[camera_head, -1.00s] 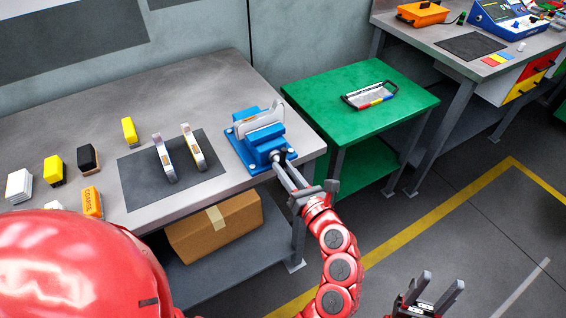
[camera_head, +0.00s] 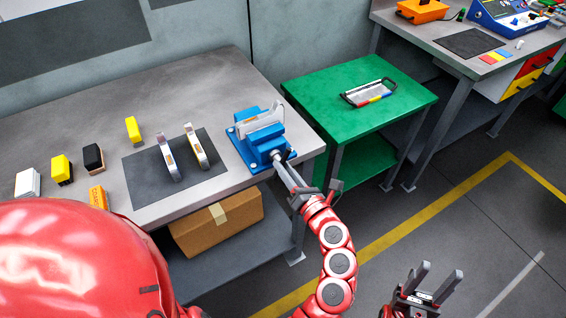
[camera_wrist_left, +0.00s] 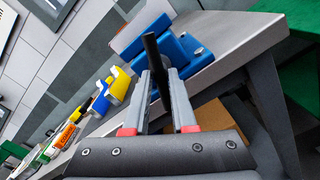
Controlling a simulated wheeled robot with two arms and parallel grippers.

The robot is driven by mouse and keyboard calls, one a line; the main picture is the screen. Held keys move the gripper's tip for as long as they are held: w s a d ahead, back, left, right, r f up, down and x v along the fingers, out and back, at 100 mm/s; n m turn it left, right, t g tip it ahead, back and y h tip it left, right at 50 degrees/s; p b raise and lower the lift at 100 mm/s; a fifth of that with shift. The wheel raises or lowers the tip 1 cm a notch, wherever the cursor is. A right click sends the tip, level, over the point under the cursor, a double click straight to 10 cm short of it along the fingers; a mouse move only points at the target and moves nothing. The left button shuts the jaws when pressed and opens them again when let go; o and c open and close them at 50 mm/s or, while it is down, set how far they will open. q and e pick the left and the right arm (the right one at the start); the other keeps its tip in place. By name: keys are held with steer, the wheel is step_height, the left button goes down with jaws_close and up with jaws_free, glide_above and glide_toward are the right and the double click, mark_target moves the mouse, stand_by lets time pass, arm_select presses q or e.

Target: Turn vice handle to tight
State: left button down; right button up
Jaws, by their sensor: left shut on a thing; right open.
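The blue vice (camera_head: 262,150) sits at the right front corner of the grey workbench, with a pale grey curved part (camera_head: 262,122) in its jaws. Its dark handle (camera_head: 288,155) is at the front, mostly hidden by my gripper. In the left wrist view the handle is a black bar (camera_wrist_left: 152,50) crossing between the fingertips. My left gripper (camera_head: 279,162) is shut on this bar; it also shows in the left wrist view (camera_wrist_left: 158,85). My right gripper (camera_head: 440,283) is open and empty, low over the floor on the right.
Two pale curved parts (camera_head: 167,160) stand on a dark mat (camera_head: 148,190) left of the vice. Several yellow, black and white blocks lie further left. A green table (camera_head: 330,95) stands close on the right. A cardboard box (camera_head: 215,222) is under the bench.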

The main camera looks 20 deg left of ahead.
arm_select(q)
steer(key=shift+r+m+p, duration=0.1)
steer(key=shift+m+p, duration=0.85)
steer(key=shift+m, duration=0.25)
steer(key=shift+m+p, duration=2.25)
steer(key=shift+m, duration=0.05)
